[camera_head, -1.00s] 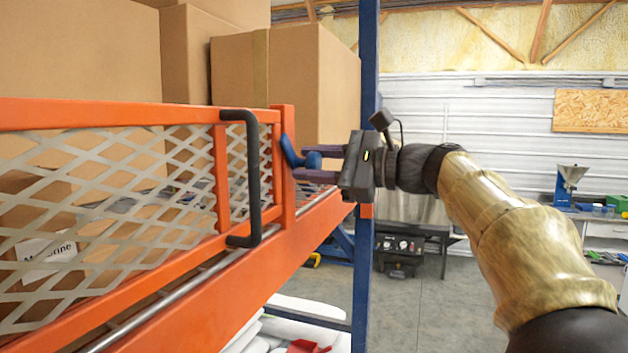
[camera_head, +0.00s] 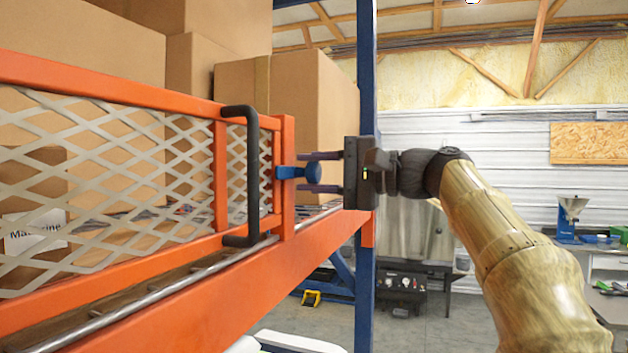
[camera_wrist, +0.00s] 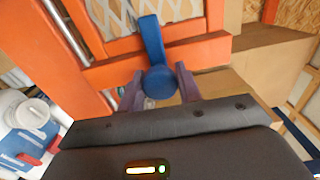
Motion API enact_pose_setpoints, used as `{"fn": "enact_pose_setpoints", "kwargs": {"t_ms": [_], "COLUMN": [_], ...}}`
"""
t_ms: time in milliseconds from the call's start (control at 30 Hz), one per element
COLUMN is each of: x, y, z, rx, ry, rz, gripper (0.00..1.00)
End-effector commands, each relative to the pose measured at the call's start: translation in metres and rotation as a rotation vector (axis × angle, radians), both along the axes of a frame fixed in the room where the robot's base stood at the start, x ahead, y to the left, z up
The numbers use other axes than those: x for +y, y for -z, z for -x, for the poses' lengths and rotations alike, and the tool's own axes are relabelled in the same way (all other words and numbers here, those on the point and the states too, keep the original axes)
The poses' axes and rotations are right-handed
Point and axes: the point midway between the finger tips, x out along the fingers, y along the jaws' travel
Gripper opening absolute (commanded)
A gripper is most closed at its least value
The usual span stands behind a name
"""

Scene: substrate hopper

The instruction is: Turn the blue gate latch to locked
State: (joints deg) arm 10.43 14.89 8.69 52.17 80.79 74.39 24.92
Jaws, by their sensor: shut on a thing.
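The blue gate latch (camera_head: 288,172) is at the right end post of the orange gate (camera_head: 282,215). Its arm lies about level and its round knob points right, toward my gripper. My gripper (camera_head: 318,172) comes from the right, with one purple finger above the knob and one below. In the wrist view the latch arm (camera_wrist: 152,40) runs up from the knob, and the knob sits between the fingertips of my gripper (camera_wrist: 161,86). The jaws are shut on the knob. The latch's pivot is hard to make out.
A black handle (camera_head: 253,175) stands out from the gate left of the latch. Cardboard boxes (camera_head: 305,100) stand behind the mesh. A blue rack upright (camera_head: 367,70) rises just behind my gripper. The floor to the right (camera_head: 430,320) looks clear.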

Motion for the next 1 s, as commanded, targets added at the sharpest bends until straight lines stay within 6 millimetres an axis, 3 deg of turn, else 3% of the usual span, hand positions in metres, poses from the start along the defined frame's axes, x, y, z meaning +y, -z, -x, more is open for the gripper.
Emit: {"fn": "enact_pose_setpoints", "kwargs": {"t_ms": [533, 567, 633, 1000], "x": [0.0, 0.0, 0.0, -0.0029], "y": [0.0013, 0.0013, 0.0012, 0.001], "z": [-0.0003, -0.0003, -0.0003, 0.0003], "rx": [-0.029, -0.029, -0.029, -0.029], "ry": [-0.001, -0.001, -0.001, 0.001], "rz": [0.014, 0.014, 0.014, 0.012], "gripper": [0.12, 0.4, 0.54, 0.56]}}
